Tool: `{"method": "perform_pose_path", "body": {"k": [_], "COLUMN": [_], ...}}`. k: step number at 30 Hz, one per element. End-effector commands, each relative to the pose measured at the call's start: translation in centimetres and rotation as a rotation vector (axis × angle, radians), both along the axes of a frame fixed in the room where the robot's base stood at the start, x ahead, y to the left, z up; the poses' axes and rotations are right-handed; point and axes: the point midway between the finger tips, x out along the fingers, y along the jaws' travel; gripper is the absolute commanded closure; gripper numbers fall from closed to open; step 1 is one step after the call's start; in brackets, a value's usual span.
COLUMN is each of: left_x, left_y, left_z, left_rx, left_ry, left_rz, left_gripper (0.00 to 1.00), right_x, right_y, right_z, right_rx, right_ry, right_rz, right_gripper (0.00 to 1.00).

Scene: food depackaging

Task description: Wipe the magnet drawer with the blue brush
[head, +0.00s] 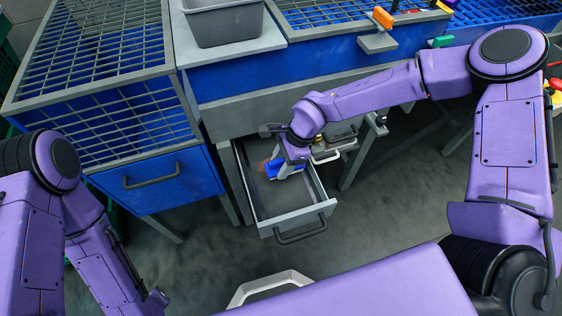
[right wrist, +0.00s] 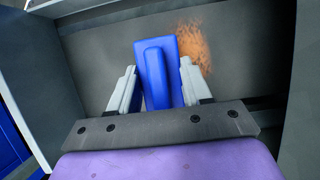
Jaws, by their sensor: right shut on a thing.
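The magnet drawer (head: 319,205) is a grey drawer, pulled open below the blue machine. An orange-brown patch of residue (right wrist: 194,47) lies on its floor, and it also shows faintly in the head view. My right gripper (right wrist: 158,88) reaches down into the drawer and is shut on the blue brush (right wrist: 157,70). The brush also shows in the head view (head: 272,166), just beside the residue. I cannot tell whether its underside touches the drawer floor. My left arm is at the lower left of the head view, and its gripper fingers are not visible.
A blue cabinet with a black handle (head: 151,176) stands left of the drawer. A grey bin (head: 222,22) sits on the counter above. An orange-handled scraper (head: 382,18) and a green-handled one (head: 441,42) lie at the upper right. Floor in front of the drawer is open.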

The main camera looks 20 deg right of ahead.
Motion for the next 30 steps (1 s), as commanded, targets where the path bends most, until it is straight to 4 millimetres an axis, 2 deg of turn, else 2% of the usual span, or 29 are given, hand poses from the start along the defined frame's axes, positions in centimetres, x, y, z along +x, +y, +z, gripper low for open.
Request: {"method": "perform_pose_path", "body": {"k": [11,30], "left_x": [0.0,0.0], "left_y": [0.0,0.0], "left_z": [0.0,-0.7], "left_rx": [0.0,0.0], "left_ry": [0.0,0.0], "left_rz": [0.0,0.0], "left_gripper": [0.65,0.65], "right_x": [0.0,0.0], "right_y": [0.0,0.0], "right_z": [0.0,-1.2], "right_rx": [0.0,0.0], "right_ry": [-0.001,-0.001], "right_rz": [-0.001,-0.001], "right_gripper": [0.76,0.76]}}
